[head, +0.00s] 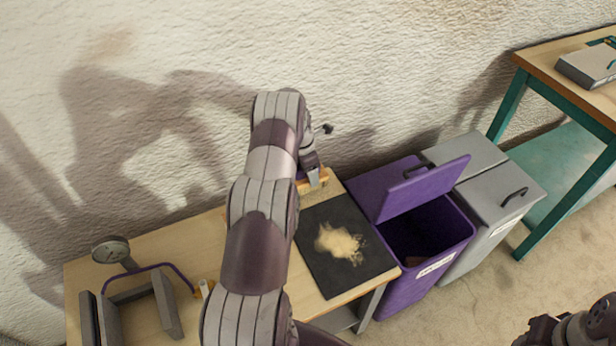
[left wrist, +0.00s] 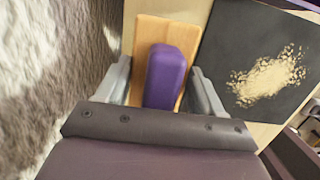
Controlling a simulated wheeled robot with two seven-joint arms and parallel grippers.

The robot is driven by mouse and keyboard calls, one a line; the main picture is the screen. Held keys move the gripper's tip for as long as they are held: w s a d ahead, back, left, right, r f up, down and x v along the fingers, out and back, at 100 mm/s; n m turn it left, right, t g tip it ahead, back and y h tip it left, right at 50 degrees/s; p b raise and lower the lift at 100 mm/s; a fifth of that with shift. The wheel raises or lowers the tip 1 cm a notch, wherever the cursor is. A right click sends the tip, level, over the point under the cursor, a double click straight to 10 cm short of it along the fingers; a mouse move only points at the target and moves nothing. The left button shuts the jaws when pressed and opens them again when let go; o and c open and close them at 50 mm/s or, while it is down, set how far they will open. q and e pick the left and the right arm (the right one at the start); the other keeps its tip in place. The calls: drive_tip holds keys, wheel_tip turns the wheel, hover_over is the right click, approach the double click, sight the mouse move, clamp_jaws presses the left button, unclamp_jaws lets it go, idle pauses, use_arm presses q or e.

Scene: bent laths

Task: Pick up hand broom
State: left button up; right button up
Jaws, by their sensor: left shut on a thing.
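The hand broom, with a pale wooden block and a purple grip (left wrist: 165,75), is between the fingers of my left gripper (left wrist: 163,88) in the left wrist view. My left gripper is shut on it. In the head view, my left gripper (head: 313,175) is at the back of the workbench, and a bit of the broom's wood (head: 303,187) shows beside it; my arm hides much of the broom. Whether the broom touches the bench is unclear. Part of my right arm shows at the lower right, without a clear view of its gripper.
A dark mat (head: 318,262) with a pile of pale sawdust (head: 340,243) lies beside the broom on the wooden bench (head: 190,240). A purple bin (head: 400,290) with its lid raised and a grey bin (head: 505,205) stand right of it. A dial gauge (head: 111,250) and grey frame (head: 165,305) are at left.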

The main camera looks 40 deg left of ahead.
use_arm(q)
drive_tip(key=w+d+r, duration=0.8)
drive_tip(key=shift+d+r+b, duration=0.15)
drive_tip(key=shift+d+b, duration=0.1)
drive_tip(key=shift+b, duration=0.2)
